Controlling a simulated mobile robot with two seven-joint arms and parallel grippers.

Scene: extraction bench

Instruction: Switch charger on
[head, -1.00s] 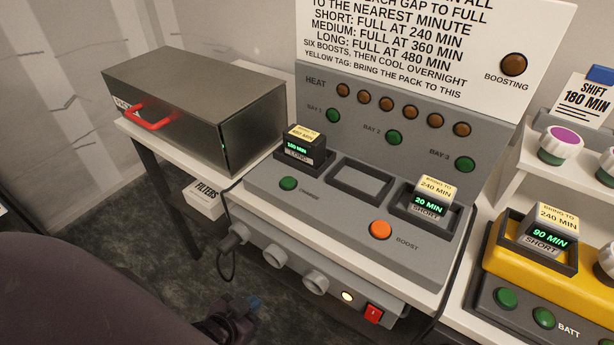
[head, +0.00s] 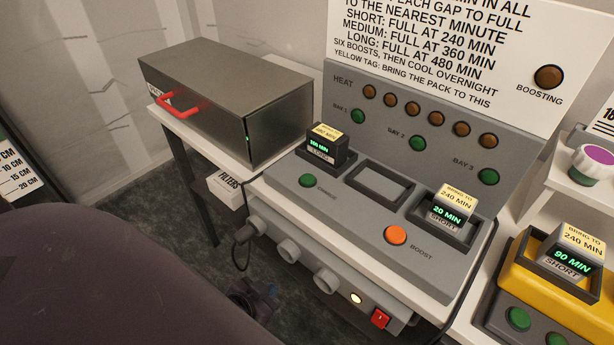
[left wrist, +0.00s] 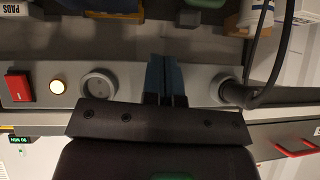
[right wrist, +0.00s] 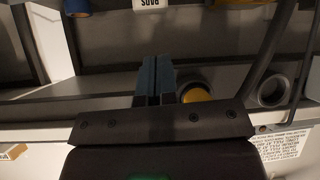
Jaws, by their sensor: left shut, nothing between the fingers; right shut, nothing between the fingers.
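The left wrist view also shows the red switch (left wrist: 18,87) and lamp (left wrist: 57,87). My left gripper (head: 270,294) is low in front of the panel, left of the switch and apart from it. Its blue fingers (left wrist: 166,80) are shut and empty. My right gripper (right wrist: 155,80) is shut and empty in its wrist view, and I cannot make it out in the head view.
Several round grey sockets (head: 288,250) line the panel, one with a cabled plug (head: 248,231). Packs sit in the left (head: 322,157) and right (head: 447,214) bays; the middle bay (head: 384,184) is empty. A metal box (head: 215,85) stands left, a yellow unit (head: 518,272) right.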

